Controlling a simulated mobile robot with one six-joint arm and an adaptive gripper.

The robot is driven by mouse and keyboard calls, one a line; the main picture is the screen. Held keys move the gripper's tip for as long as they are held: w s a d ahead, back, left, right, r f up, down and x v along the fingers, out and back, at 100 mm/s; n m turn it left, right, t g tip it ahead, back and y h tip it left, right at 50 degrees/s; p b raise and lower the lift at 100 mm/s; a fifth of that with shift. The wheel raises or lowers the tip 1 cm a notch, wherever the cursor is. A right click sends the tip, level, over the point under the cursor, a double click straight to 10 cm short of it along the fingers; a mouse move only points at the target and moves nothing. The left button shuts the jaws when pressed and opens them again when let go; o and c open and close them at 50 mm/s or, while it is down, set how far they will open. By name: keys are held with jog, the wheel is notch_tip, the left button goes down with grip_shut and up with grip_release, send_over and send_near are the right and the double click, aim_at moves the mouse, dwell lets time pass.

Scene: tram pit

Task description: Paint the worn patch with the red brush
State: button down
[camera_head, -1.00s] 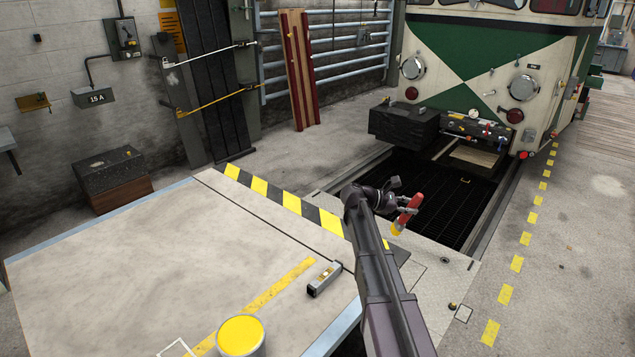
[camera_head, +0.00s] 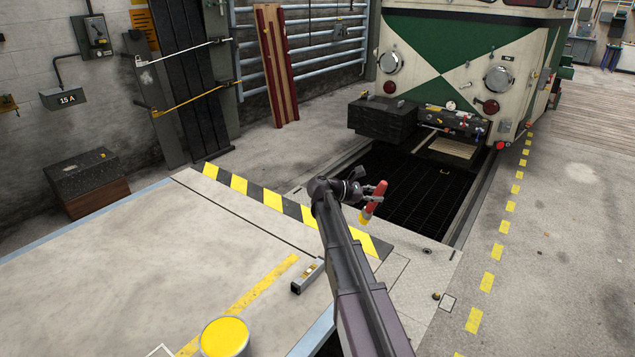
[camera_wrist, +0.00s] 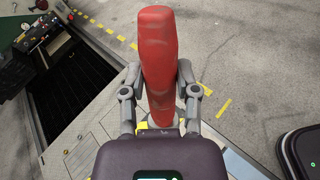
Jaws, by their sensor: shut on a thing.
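My gripper (camera_head: 366,195) is shut on the red brush (camera_head: 374,199), above the floor between the platform edge and the dark grated pit. The brush is tilted, with a yellow lower end. In the wrist view its thick red handle (camera_wrist: 158,60) stands between both fingers of my gripper (camera_wrist: 158,88); a little yellow shows below. A tin of yellow paint (camera_head: 225,337) stands on the pale platform at the front, away from the brush. A yellow line (camera_head: 262,284) runs across the platform beside the tin. I cannot tell which marking is the worn patch.
A spirit level (camera_head: 307,276) lies near the platform's right edge. Black-and-yellow hazard stripes (camera_head: 272,198) border its far side. The open pit (camera_head: 405,195) lies before the green and cream tram (camera_head: 450,55). The floor right of the yellow dashes is clear.

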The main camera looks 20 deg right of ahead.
jog(key=w+a+f+n+t+b, duration=0.3)
jog(key=w+a+t+b, duration=0.1)
jog(key=w, duration=0.5)
jog(key=w+a+f+n+t+b, duration=0.3)
jog(key=w+n+t+b, duration=0.1)
jog(key=w, duration=0.5)
jog(key=w+a+f+n+t+y+b, duration=0.1)
jog(key=w+a+f+n+t+b, duration=0.2)
jog(key=w, duration=0.7)
jog(key=shift+a+n+t+b, duration=0.4)
jog(key=shift+a+n+b, duration=0.1)
jog(key=shift+a+b, duration=0.45)
jog(key=shift+w+d+f, duration=0.1)
jog(key=shift+f, duration=0.2)
notch_tip(320, 180, down, 6)
jog(key=b, duration=0.6)
jog(key=shift+r, duration=0.2)
jog(key=c, duration=0.9)
grip_release()
jog(key=shift+f, duration=0.2)
jog(key=shift+r, duration=0.2)
grip_shut()
